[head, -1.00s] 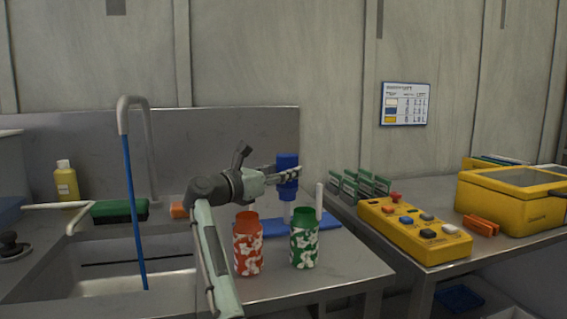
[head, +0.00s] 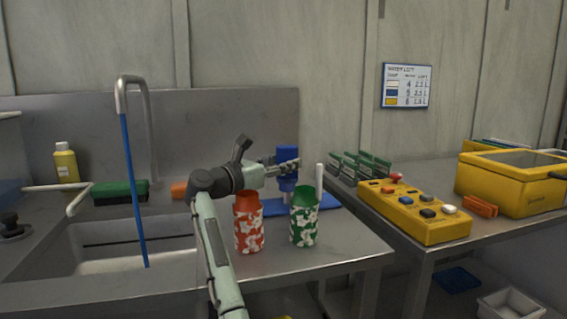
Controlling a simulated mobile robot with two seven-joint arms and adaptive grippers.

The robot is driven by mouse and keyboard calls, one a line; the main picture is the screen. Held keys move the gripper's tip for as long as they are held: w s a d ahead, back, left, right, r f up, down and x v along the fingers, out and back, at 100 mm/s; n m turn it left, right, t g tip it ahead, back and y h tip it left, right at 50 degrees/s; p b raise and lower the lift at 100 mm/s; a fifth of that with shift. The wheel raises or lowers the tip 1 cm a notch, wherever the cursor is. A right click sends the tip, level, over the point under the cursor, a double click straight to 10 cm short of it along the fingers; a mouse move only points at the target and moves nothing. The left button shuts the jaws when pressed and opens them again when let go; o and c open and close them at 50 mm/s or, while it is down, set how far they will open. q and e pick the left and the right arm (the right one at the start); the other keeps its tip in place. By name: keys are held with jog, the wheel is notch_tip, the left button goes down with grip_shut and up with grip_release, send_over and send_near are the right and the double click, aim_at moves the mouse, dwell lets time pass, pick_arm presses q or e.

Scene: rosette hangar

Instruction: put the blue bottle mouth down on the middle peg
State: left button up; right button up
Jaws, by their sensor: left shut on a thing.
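The blue bottle (head: 288,183) is upright in the picture, over the blue base (head: 335,205) at the back of the counter. My left gripper (head: 287,164) is shut around its middle. A short piece of a pale peg (head: 286,196) shows under the bottle; its upper part is hidden, seemingly inside the bottle, though I cannot tell for sure. Another white peg (head: 319,182) stands bare to the right on the base. My left arm and the red bottle hide the base's left part. My right gripper is out of view.
A red flowered bottle (head: 249,225) and a green flowered bottle (head: 304,220) stand in front of the base. The sink (head: 130,265) with a blue-hosed tap is left. A yellow button box (head: 415,215) and yellow case (head: 510,185) are on the right table.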

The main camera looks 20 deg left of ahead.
pick_arm(q)
jog(key=shift+f, duration=0.45)
jog(key=o, duration=1.1)
jog(key=shift+r, duration=0.1)
jog(key=shift+a, duration=0.1)
jog(key=r, duration=1)
jog(key=shift+d, duration=0.35)
jog(key=shift+f, duration=0.15)
jog(key=f, duration=0.9)
jog(key=shift+a+f, duration=0.2)
jog(key=shift+f, duration=0.05)
